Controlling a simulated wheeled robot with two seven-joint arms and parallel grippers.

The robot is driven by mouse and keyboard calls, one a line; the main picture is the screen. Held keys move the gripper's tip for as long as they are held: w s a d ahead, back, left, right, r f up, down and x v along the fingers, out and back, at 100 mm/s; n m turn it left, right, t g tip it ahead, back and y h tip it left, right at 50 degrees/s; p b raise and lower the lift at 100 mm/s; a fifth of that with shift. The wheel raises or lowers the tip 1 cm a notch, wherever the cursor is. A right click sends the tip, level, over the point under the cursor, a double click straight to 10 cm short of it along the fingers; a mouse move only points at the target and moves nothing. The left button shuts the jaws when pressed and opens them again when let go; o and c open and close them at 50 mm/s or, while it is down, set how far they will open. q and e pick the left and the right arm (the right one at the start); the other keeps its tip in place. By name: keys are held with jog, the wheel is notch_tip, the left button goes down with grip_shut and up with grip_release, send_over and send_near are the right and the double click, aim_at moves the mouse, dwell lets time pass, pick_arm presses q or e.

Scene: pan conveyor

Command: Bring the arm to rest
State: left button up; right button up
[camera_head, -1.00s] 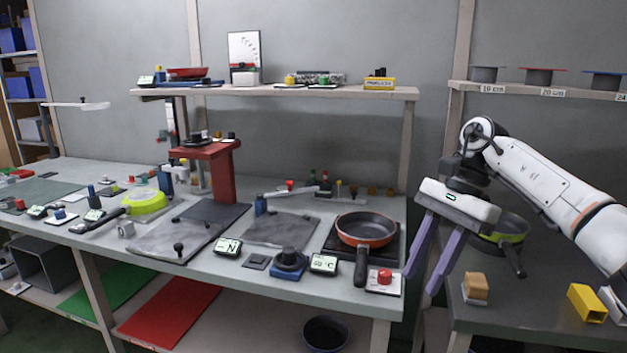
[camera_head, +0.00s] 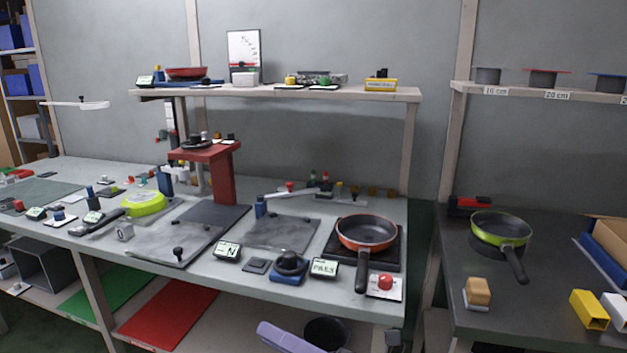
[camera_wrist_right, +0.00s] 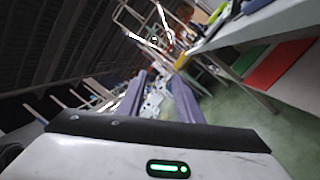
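My right gripper shows in the head view only as a purple finger (camera_head: 287,338) at the bottom edge, low in front of the bench. In the right wrist view both purple fingers of the right gripper (camera_wrist_right: 160,82) stand apart with nothing between them. The rest of the right arm is out of the head view. My left gripper is in neither view.
An orange pan (camera_head: 367,233) sits on a black plate on the bench, by a red button (camera_head: 385,282). A green pan (camera_head: 500,229) stands on the dark side table (camera_head: 440,262). A dark round container (camera_head: 326,332) is below the bench.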

jog(key=s+d+f+m+t+h, duration=0.2)
jog(key=d+f+m+t+h, duration=0.35)
jog(key=m, duration=0.65)
jog(key=s+d+f+m+t+h, duration=0.25)
jog(key=d+f+m+h, duration=0.45)
jog(key=m, duration=0.4)
jog(key=s+d+f+m+g+h, duration=0.2)
jog(key=s+f+m, duration=0.4)
jog(key=s, duration=0.3)
jog(key=s+d+f+m+g+h+p, duration=0.1)
jog(key=s+d+f+m+g+h, duration=0.1)
jog(key=s+d+f+m+g, duration=0.3)
jog(key=s+d+f+m, duration=0.1)
jog(key=s+d+f, duration=0.1)
jog(key=s+f, duration=0.1)
jog(key=shift+s, duration=0.8)
